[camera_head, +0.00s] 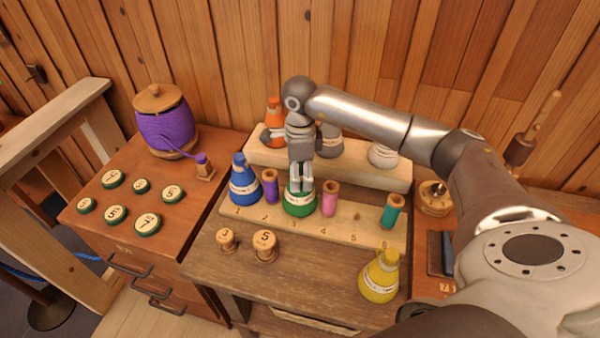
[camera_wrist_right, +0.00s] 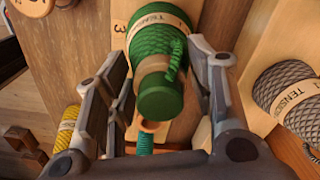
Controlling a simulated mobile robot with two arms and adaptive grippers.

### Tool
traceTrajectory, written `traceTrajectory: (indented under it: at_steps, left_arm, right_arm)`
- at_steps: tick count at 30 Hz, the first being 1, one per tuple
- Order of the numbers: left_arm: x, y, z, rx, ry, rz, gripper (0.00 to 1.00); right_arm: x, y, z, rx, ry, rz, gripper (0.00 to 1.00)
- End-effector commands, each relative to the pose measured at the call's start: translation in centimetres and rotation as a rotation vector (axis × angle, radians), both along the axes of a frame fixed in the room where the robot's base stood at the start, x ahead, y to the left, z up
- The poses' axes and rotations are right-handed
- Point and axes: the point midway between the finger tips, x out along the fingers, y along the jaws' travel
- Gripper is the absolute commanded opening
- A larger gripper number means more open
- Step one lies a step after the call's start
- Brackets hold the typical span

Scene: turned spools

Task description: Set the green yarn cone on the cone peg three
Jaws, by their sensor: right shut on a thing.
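The green yarn cone (camera_head: 299,204) stands upright at the number 3 place of the pale front peg board (camera_head: 345,235), and its base looks low against the board. Cone peg three itself is hidden by the cone. My right gripper (camera_head: 302,186) reaches down from above and is shut on the cone's upper part. In the right wrist view the green cone (camera_wrist_right: 158,45) lies between the fingers, with the printed 3 beside its base. My left gripper is not in view.
A blue cone (camera_head: 243,185) and purple spool (camera_head: 270,187) stand left of the green cone; a pink spool (camera_head: 330,199) stands close right. A teal spool (camera_head: 391,211) is at 6. A yellow cone (camera_head: 380,277) stands in front. The back shelf (camera_head: 350,172) holds more cones.

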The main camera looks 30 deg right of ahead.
Motion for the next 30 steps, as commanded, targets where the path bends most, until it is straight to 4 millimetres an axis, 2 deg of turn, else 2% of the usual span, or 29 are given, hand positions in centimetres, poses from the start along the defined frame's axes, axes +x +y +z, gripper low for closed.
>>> traceTrajectory:
  at_steps: [18,19,21,30]
  left_arm:
    - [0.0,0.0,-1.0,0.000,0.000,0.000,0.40]
    - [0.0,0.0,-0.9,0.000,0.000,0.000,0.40]
    - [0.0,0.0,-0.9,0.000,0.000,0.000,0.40]
    - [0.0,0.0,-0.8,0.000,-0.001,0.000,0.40]
  right_arm:
    - [0.0,0.0,-1.2,0.000,-0.001,0.000,0.00]
    - [0.0,0.0,-1.0,0.000,-0.001,0.000,0.53]
    - [0.0,0.0,-1.0,0.000,-0.001,0.000,0.59]
    - [0.0,0.0,-1.1,0.000,0.001,0.000,0.59]
